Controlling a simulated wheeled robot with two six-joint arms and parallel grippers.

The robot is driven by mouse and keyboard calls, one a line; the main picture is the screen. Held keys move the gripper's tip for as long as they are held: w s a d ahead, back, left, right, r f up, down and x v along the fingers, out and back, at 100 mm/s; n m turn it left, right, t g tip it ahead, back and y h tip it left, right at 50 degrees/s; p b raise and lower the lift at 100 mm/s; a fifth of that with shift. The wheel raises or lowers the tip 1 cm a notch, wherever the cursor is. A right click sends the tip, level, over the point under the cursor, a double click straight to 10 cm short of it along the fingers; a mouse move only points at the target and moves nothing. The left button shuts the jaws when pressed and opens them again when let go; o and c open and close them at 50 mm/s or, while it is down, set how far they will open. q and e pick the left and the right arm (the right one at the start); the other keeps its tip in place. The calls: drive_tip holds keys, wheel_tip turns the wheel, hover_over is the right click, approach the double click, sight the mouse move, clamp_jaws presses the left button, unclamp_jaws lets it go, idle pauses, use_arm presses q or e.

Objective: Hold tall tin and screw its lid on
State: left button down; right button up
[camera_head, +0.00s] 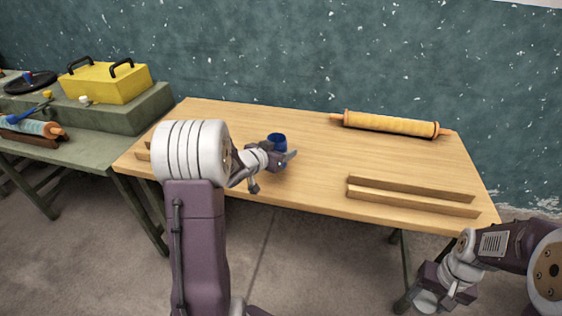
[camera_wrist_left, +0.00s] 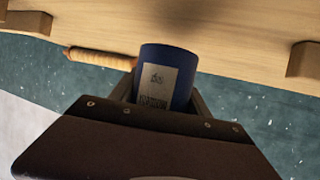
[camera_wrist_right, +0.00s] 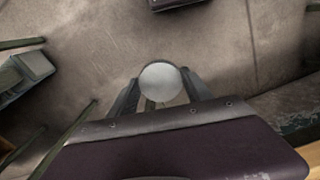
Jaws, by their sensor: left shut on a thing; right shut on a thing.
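In the left wrist view the tin (camera_wrist_left: 167,70) shows a pale printed label. My left gripper (camera_head: 284,160) is shut on the tin from the near side. My right gripper (camera_head: 440,293) is off the table, beyond its near right edge. It is shut on a round, pale grey lid (camera_wrist_right: 160,82), which shows face-on between the fingers in the right wrist view. In the head view the lid (camera_head: 426,302) is small and partly hidden. The lid and tin are far apart.
A rolling pin (camera_head: 390,124) lies at the table's back right. Two wooden rails (camera_head: 411,190) lie near its front right. A green side bench (camera_head: 120,116) at left bears a yellow box (camera_head: 105,83) and other items. The middle of the table (camera_head: 320,165) is clear.

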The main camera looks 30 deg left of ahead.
use_arm(q)
drive_tip(key=shift+r, duration=0.1)
